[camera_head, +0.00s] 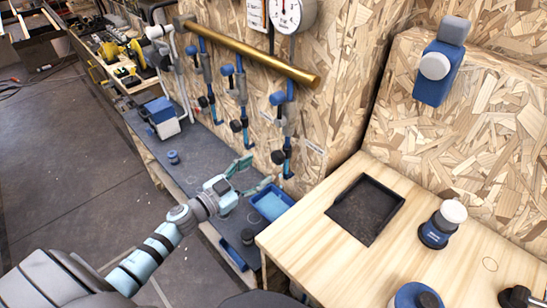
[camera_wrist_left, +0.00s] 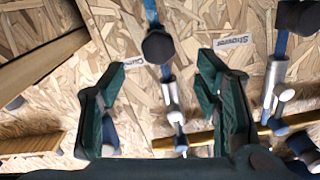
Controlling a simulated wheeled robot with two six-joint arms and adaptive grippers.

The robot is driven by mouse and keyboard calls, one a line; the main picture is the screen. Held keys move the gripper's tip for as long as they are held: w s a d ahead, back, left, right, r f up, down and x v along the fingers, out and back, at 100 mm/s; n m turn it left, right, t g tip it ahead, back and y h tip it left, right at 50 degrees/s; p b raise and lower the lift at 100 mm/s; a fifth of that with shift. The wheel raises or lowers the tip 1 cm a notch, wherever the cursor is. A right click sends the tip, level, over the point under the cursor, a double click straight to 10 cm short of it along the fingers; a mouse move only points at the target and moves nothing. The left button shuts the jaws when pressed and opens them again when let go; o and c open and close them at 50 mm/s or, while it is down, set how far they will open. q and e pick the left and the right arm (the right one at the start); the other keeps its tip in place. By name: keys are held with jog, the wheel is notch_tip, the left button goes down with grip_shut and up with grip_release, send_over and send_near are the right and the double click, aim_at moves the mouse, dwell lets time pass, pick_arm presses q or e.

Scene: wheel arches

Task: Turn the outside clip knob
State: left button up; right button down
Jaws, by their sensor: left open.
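Three blue and grey branches with dark knobs hang from a brass pipe on the chipboard wall. The nearest branch's black knob (camera_head: 278,156) is close to my left gripper (camera_head: 256,174). In the left wrist view, a black knob (camera_wrist_left: 158,47) shows between the two green fingers of my left gripper (camera_wrist_left: 163,68), which are spread and apart from it. A label reading "Shower" (camera_wrist_left: 230,42) is right of it; the left label (camera_wrist_left: 136,67) is partly hidden by a finger. I cannot tell which knob is the outside one. My right gripper is out of view.
The brass pipe (camera_head: 250,52) runs above the branches. A blue tray (camera_head: 271,204) lies below my left gripper on the grey bench (camera_head: 200,170). A wooden table (camera_head: 310,240) with a black recess stands at right. A blue and white device (camera_head: 161,117) is further back.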

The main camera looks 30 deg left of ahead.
aim_at(275, 159)
pick_arm(q)
jog(key=x, duration=0.7)
jog(key=shift+w+d, duration=0.1)
jog(key=shift+d, duration=0.05)
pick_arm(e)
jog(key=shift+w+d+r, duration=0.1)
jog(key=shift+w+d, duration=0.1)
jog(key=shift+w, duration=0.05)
pick_arm(q)
jog(key=shift+c, duration=0.4)
jog(key=c, duration=1.1)
jog(key=shift+o, duration=0.2)
